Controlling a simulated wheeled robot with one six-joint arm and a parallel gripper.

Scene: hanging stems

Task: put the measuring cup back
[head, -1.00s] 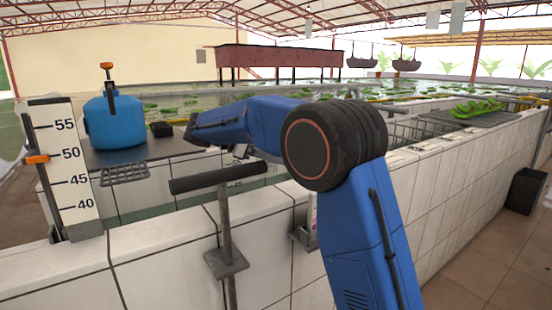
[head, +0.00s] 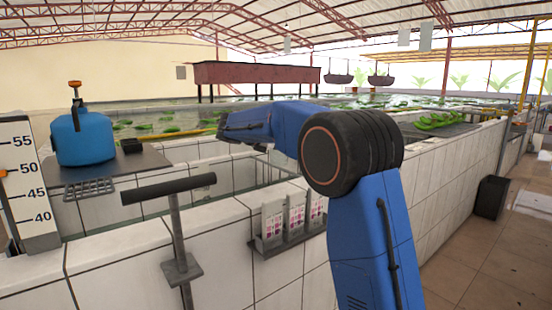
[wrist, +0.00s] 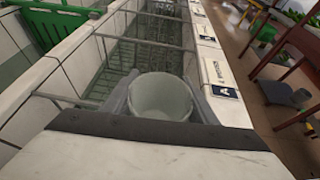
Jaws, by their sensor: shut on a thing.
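The measuring cup (wrist: 162,97) is a pale, round, open-topped cup in the wrist view. My gripper (wrist: 160,104) is shut on it, with one grey finger on each side. The cup's mouth faces up toward the camera; its lower part is hidden behind the gripper's dark front edge. Behind it are the tank's metal bars and a pale wall top. In the head view my blue arm reaches over the tiled wall (head: 220,240), and the cup and gripper fingers cannot be made out there.
A blue jug (head: 83,138) stands on a grey shelf at left, beside a level scale (head: 28,185). A T-handled post (head: 175,225) rises near the wall. A rack of packets (head: 290,222) hangs on the wall. A dark bin (head: 491,197) stands on the floor at right.

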